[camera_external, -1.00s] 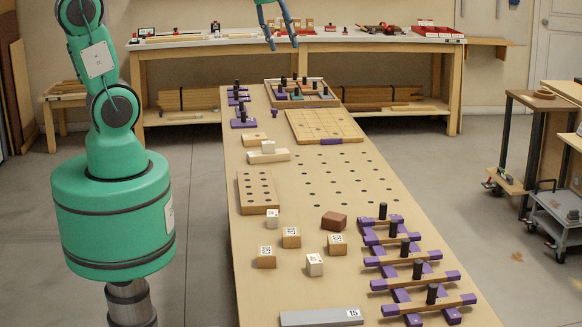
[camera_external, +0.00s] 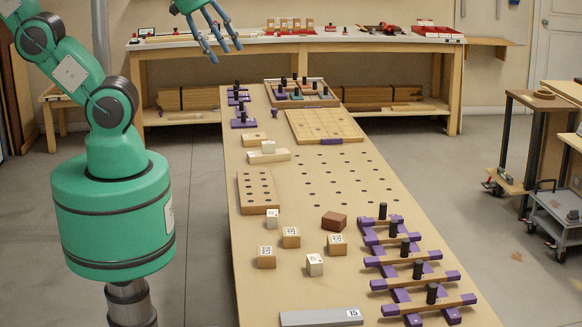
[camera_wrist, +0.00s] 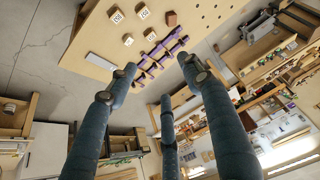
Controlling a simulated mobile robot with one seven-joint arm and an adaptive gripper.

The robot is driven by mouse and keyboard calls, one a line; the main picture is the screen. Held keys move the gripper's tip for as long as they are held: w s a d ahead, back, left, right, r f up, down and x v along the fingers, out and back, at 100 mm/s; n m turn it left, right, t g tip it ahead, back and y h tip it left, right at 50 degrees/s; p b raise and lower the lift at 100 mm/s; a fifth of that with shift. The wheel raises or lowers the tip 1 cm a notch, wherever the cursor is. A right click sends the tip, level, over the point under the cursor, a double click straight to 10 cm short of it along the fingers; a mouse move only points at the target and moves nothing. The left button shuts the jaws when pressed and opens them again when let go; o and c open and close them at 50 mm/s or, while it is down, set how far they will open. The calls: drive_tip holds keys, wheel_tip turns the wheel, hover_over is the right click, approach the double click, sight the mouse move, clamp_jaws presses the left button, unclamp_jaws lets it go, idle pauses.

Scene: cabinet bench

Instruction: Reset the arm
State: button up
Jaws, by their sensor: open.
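My gripper (camera_external: 220,42) is at the top of the external view, high above the far left of the bench, in front of the back worktable. Its blue fingers are spread and empty, pointing down and to the right. In the wrist view the fingers of my gripper (camera_wrist: 158,85) are apart with nothing between them. The long wooden bench (camera_external: 325,245) stands below and apart from the gripper. Part of the bench also shows at the top of the wrist view (camera_wrist: 190,12).
On the bench are several small blocks (camera_external: 291,238), a brown block (camera_external: 334,221), purple-ended racks with black pegs (camera_external: 420,281), a grey bar (camera_external: 321,317), a drilled board (camera_external: 258,192) and a compartment tray (camera_external: 302,93). A back worktable (camera_external: 300,41) holds tools. The air around the gripper is clear.

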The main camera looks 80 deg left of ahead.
drive_tip(key=shift+f, duration=0.1)
wheel_tip(320, 180, down, 6)
drive_tip(key=b, duration=0.6)
drive_tip(key=shift+f, duration=0.1)
idle(0.3)
